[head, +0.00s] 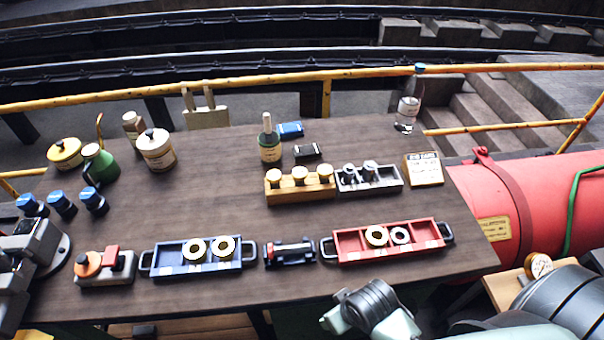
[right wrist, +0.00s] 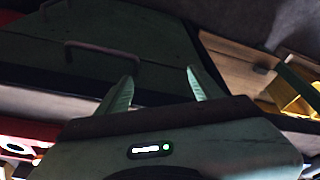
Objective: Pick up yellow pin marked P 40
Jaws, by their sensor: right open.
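In the head view a wooden block (head: 301,191) stands on the table right of centre and holds three pins with pale yellow tops (head: 300,174). Their markings are too small to read, so I cannot tell which is P 40. Beside it a grey block (head: 370,180) holds silver pins (head: 348,172). My right gripper (right wrist: 156,88) shows in the right wrist view with its two pale green fingers apart and nothing between them. It is away from the pins, which I cannot make out in that view.
A blue tray (head: 196,268) and a red tray (head: 345,256), each with rings, lie along the table's front. A dark fixture (head: 290,253) sits between them. A small sign (head: 423,169) and a clear bottle (head: 408,110) stand right of the blocks. Bare tabletop lies before the blocks.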

